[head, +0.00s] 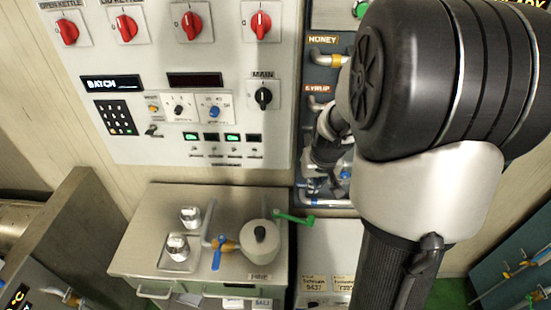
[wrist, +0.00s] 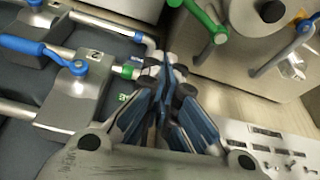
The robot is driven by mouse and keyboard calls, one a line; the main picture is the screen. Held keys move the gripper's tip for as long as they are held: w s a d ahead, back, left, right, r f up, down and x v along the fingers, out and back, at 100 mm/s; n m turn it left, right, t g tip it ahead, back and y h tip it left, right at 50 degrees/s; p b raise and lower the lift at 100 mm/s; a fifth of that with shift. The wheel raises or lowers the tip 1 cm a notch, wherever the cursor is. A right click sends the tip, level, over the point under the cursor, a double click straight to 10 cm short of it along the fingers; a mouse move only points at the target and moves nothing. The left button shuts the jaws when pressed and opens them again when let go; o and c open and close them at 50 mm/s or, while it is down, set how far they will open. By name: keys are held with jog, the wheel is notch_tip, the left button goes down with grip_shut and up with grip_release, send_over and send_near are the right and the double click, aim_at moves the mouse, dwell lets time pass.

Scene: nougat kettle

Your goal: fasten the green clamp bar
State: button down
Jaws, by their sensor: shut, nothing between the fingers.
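The green clamp bar (head: 294,217) sits at the back right edge of the lidded pot (head: 262,240) and sticks out to the right, away from the lid. In the wrist view the green clamp bar (wrist: 203,18) runs from the top edge down to a round green pivot beside the pot (wrist: 250,40). My gripper (wrist: 165,68) is shut and empty, below and left of the pivot, with a gap in the picture between them. In the head view my arm covers the right side and the fingertips cannot be made out clearly.
Pipes with a blue-handled valve (wrist: 40,50) lie left of my fingers. A lever with a blue and orange handle (head: 222,250) is left of the pot. Metal cups (head: 177,246) stand on the cabinet top (head: 150,215). A control panel (head: 200,60) rises behind.

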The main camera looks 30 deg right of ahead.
notch_tip(320, 180, down, 9)
jog(key=b, duration=0.3)
jog(key=shift+s+a+f, duration=0.15)
jog(key=shift+s+a, duration=0.05)
jog(key=shift+s, duration=0.1)
